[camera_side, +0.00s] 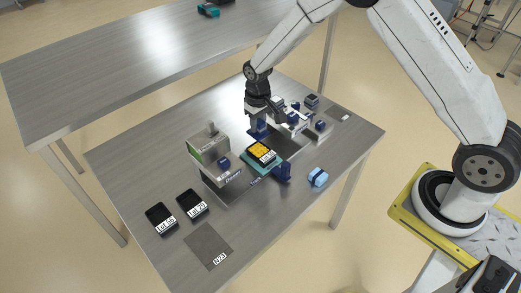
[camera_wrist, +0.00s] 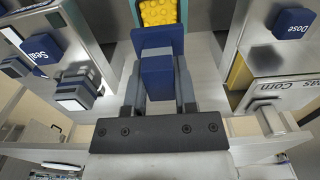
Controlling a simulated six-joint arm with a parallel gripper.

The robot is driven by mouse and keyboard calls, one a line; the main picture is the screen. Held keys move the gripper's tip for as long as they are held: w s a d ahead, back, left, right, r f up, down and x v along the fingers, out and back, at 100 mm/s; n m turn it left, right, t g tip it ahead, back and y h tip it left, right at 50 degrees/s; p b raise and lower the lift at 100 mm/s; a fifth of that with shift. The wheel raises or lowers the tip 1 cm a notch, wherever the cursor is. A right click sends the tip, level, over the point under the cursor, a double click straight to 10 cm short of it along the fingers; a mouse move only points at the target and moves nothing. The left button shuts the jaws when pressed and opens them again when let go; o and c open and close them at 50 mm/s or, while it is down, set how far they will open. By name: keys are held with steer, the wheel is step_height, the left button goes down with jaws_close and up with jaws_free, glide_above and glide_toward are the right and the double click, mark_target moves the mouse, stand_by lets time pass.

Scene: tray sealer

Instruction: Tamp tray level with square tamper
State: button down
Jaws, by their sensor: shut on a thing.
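The square tamper (camera_side: 258,131) is blue, with a flat plate and a block handle. My gripper (camera_side: 262,116) is shut on it, and the wrist view shows the handle (camera_wrist: 157,78) between both fingers. The tray (camera_side: 267,156) is dark with a white label and holds yellow, lumpy filling (camera_side: 259,147). It sits in a teal holder (camera_side: 248,165) in the middle of the table. The tamper is beside the tray in the side view. In the wrist view the filling (camera_wrist: 158,12) shows past the plate's far edge, partly hidden.
A Dose button (camera_wrist: 292,22) is on the right in the wrist view. Two black lot trays (camera_side: 160,218) and an N23 plate (camera_side: 208,245) lie front left. A light-blue item (camera_side: 318,177) lies front right.

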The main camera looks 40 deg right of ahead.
steer(key=shift+r, duration=1.2)
steer(key=shift+d, duration=0.1)
